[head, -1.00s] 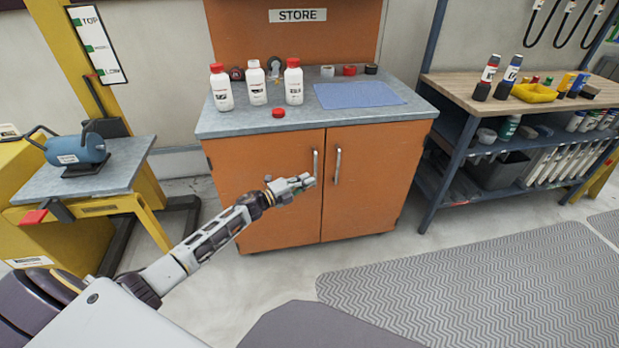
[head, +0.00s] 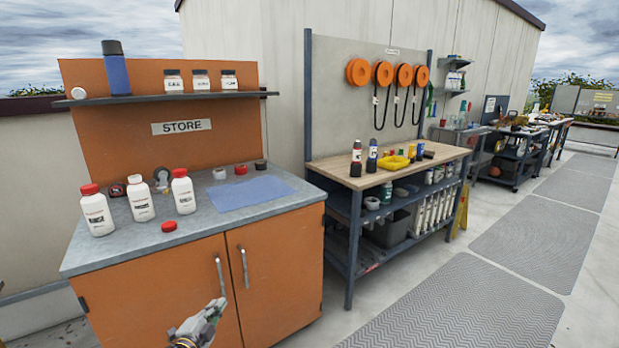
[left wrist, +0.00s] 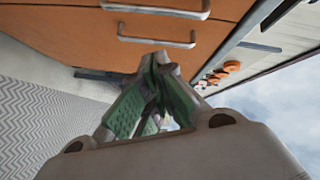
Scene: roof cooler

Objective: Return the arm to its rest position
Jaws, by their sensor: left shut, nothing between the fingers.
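My left gripper (head: 212,310) is low in the head view, in front of the orange cabinet (head: 160,290) and just below its two door handles. Its green-padded fingers also show in the left wrist view (left wrist: 158,62), with the tips together and nothing between them. The cabinet doors are shut. In the left wrist view the two metal handles (left wrist: 158,40) lie beyond the fingertips, and the gripper appears apart from them. Most of my left arm is outside the head view. My right gripper is not in view.
On the grey cabinet top stand several white bottles (head: 141,203), a loose red cap (head: 169,226) and a blue mat (head: 245,193). A workbench (head: 340,172) with tools stands to the right. The floor at the lower right, with grey mats (head: 465,310), is clear.

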